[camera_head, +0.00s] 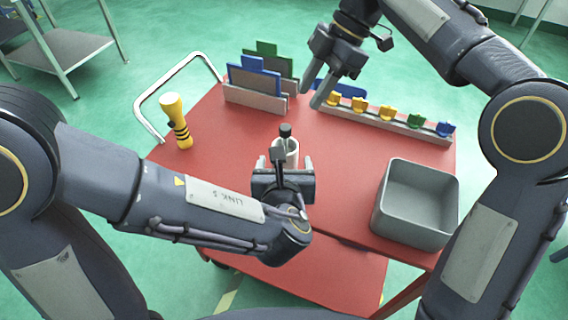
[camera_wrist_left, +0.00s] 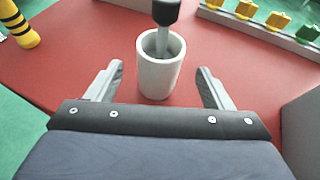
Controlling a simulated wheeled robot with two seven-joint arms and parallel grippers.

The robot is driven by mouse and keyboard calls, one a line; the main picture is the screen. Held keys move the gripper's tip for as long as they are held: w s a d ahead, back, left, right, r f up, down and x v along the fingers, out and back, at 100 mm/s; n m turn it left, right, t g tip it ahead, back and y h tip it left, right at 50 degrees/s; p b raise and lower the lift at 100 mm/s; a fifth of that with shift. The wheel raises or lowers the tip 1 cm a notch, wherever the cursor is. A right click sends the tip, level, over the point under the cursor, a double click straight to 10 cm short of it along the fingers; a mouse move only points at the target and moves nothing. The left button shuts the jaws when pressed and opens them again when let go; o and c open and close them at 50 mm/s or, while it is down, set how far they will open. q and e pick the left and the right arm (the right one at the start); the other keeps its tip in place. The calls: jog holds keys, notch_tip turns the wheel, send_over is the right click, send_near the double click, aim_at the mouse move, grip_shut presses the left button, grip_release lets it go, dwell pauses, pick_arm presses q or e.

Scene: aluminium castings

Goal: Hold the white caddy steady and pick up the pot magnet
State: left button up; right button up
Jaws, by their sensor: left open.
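The white caddy (camera_head: 292,148) is an upright cup on the red cart top; it also shows in the left wrist view (camera_wrist_left: 157,82). A grey rod with a black head (camera_wrist_left: 166,12), seemingly the pot magnet, stands in it and sticks out above the rim; its lower end is hidden. My left gripper (camera_head: 285,163) is open, its fingers on either side of the caddy with gaps between. It shows in the left wrist view (camera_wrist_left: 160,70). My right gripper (camera_head: 314,95) is in the air behind the caddy, its two fingers apart with nothing seen between them.
A yellow-and-black flashlight-like object (camera_head: 176,121) stands at left. A rack with blue and green plates (camera_head: 258,82) is at the back. A rail with coloured clips (camera_head: 386,118) runs back right. A grey open bin (camera_head: 417,203) sits at right. The red top (camera_head: 225,150) is clear around the caddy.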

pick_arm(q)
jog(key=x, duration=0.7)
jog(key=shift+w+f, duration=0.1)
jog(key=shift+w, duration=0.25)
